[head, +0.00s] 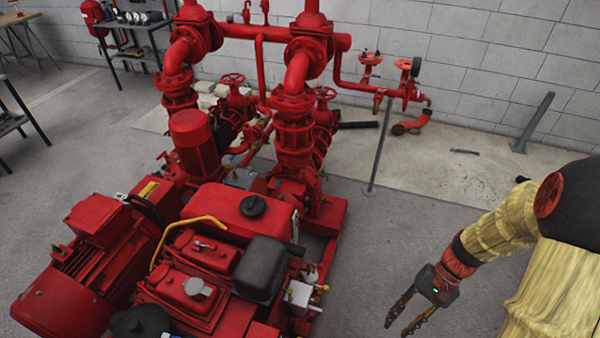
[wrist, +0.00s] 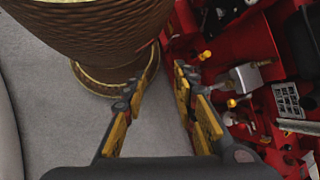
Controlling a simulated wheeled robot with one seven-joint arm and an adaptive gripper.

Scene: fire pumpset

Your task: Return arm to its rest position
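My arm (head: 500,228), in a pale yellow sleeve, reaches in from the right side of the head view. It is bent, with the forearm sloping down to the left. My gripper (head: 397,329) hangs at the lower right over the grey floor, pointing down and left. Its two fingers are apart and nothing is between them.
The red engine and pump set (head: 205,250) fills the left and middle. A thin grey post (head: 381,150) stands behind my gripper, and another (head: 533,122) stands near the block wall (head: 480,60). Grey floor (head: 400,235) is clear between the engine and my arm.

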